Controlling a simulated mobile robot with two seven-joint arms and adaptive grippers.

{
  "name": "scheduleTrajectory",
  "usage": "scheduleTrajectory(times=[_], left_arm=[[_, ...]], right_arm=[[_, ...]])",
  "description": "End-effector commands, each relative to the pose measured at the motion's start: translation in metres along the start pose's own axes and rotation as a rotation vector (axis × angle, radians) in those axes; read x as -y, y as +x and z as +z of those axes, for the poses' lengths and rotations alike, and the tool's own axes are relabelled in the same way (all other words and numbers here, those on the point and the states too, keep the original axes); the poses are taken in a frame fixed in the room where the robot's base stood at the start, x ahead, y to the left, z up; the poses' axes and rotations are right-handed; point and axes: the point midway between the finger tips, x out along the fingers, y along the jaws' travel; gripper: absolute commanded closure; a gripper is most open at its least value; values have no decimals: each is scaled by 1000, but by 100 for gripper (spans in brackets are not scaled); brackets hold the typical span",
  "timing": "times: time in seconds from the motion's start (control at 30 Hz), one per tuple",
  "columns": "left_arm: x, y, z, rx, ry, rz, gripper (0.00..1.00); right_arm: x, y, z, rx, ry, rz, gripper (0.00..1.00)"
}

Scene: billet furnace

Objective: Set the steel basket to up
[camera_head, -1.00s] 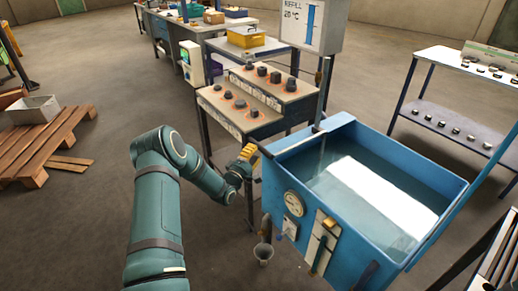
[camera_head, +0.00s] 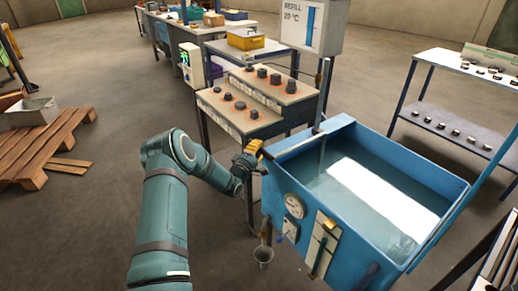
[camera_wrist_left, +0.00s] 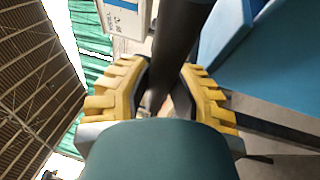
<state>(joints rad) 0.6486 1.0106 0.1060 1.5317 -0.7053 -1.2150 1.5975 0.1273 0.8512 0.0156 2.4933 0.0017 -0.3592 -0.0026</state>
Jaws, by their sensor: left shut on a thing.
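The blue tank (camera_head: 310,204) stands right of centre in the head view, filled with water. No steel basket can be made out in it; a bright white patch covers much of the water. My left gripper (camera_head: 254,147) is at the tank's near left corner. In the left wrist view my left gripper (camera_wrist_left: 166,90) has its yellow fingers closed around a dark round bar (camera_wrist_left: 180,45). The bar's ends are hidden, and I cannot tell what it joins. My right gripper is not in view.
A stepped stand with dark pieces (camera_head: 240,120) is behind the gripper.

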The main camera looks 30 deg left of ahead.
Motion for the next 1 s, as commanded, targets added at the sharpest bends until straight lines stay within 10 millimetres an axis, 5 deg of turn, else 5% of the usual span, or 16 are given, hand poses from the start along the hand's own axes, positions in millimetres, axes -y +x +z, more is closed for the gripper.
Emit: scheduleTrajectory(times=[0.27,0.7,1.0], left_arm=[[-36,7,2,0,1,8,100],[-162,30,12,1,4,10,100],[-218,40,17,1,1,7,100]], right_arm=[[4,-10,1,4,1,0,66],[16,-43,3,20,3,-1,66],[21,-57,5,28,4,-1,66]])
